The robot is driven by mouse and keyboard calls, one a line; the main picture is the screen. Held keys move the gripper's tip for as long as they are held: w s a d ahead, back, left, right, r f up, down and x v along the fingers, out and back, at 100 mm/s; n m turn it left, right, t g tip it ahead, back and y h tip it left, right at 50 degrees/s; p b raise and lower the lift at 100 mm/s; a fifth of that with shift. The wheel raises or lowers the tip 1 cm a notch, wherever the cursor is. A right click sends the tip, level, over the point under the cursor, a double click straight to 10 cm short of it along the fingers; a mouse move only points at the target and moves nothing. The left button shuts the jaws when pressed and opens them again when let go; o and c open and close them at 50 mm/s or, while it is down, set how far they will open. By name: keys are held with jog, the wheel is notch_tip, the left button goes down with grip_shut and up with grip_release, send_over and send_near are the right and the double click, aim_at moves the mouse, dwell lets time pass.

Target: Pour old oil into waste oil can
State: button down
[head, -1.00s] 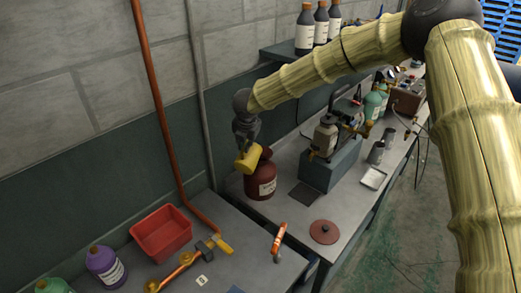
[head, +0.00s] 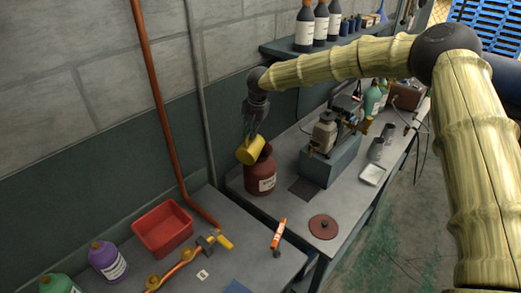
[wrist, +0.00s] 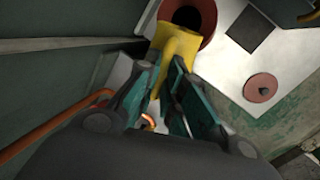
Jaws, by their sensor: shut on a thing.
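My gripper (head: 255,130) is shut on a yellow cup (head: 250,149) by its handle. In the wrist view the gripper's teal fingers (wrist: 170,100) close on the handle of the yellow cup (wrist: 178,45). The cup is tilted toward the waste oil can (head: 261,177), a dark red can with a white label, and overlaps the near-left side of its top. The can's dark opening also shows in the wrist view, within its red rim (wrist: 208,14). The cup's inside and any oil are hidden. A round red lid (head: 323,227) lies on the bench to the right.
A red bin (head: 163,229), a purple bottle (head: 107,261) and an orange-handled tool (head: 279,234) are on the near bench. A grey block (head: 331,160) with a metal canister stands right of the can. The wall is close behind, with an orange pipe (head: 168,120).

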jog(key=shift+w+d+r+g+y, duration=0.2)
jog(key=shift+w+d+g+y, duration=0.1)
jog(key=shift+w+g, duration=0.2)
jog(key=shift+w+d+r+g+y, duration=0.25)
jog(key=shift+w+d+g, duration=0.15)
jog(key=shift+w, duration=0.25)
jog(key=shift+w+d+r+g+y, duration=0.2)
jog(key=shift+w+d+g+y, duration=0.05)
jog(key=shift+w+g, duration=0.3)
dwell(1.0)
jog(key=shift+w+d, duration=0.15)
jog(key=shift+w, duration=0.05)
jog(key=shift+w+d+g+y, duration=0.8)
jog(key=shift+w+g, duration=0.45)
jog(key=shift+w, duration=0.2)
notch_tip(320, 180, up, 9)
jog(key=m+g, duration=0.1)
jog(key=g, duration=0.1)
send_over(257, 135)
jog(key=w+d, duration=0.2)
jog(key=w, duration=0.2)
jog(key=shift+s+d+f+y+b, duration=0.1)
jog(key=shift+d+y+b, duration=0.1)
jog(key=shift+y+b, duration=0.15)
jog(key=shift+s+d, duration=0.1)
jog(key=shift+d, duration=0.05)
jog(key=shift+f, duration=0.1)
